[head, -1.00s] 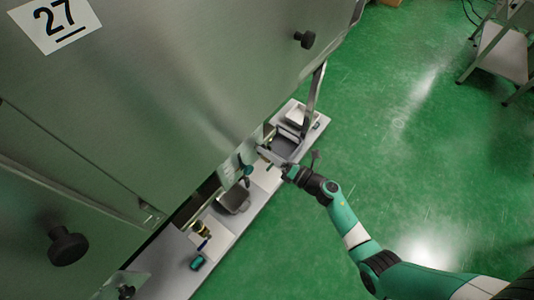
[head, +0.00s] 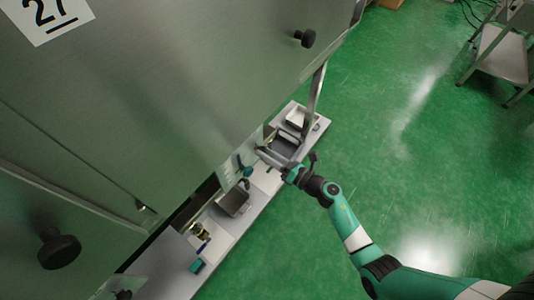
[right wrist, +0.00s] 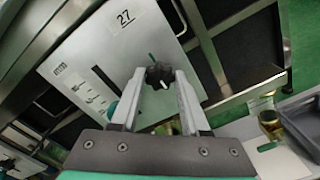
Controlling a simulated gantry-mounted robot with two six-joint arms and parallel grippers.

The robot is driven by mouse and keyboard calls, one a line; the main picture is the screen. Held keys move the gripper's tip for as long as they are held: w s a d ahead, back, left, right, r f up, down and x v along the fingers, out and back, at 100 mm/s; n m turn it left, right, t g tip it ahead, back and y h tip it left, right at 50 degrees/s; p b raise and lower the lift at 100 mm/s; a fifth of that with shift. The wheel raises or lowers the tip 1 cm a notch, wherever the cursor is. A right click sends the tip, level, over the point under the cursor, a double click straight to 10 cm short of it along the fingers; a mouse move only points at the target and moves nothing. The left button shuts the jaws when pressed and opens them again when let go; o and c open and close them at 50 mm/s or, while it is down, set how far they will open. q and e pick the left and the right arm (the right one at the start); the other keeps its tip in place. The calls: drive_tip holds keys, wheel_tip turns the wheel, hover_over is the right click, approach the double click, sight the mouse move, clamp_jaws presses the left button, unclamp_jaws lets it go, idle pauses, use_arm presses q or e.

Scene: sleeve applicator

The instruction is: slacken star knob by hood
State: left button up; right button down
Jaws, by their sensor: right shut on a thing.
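The dark star knob (right wrist: 158,76) sits on a pale panel (right wrist: 90,65) marked 27 in the right wrist view. My right gripper (right wrist: 160,82) has its two fingers on either side of the knob and is shut on it. In the head view my right gripper (head: 272,157) reaches in beside the lower edge of the large grey hood (head: 190,90); the knob it holds cannot be made out there. My left gripper is not in view.
Other black knobs stick out of the hood, one at its right (head: 306,38) and one at lower left (head: 58,248). A narrow bench (head: 262,205) below holds a grey tray (head: 235,202) and small items.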

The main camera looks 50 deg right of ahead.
drive_tip(key=shift+c, duration=2)
unclamp_jaws()
drive_tip(key=s+d+p, duration=0.1)
drive_tip(key=s+p, duration=0.2)
drive_tip(key=s, duration=0.8)
drive_tip(key=shift+s, duration=0.3)
drive_tip(key=shift+d, duration=0.1)
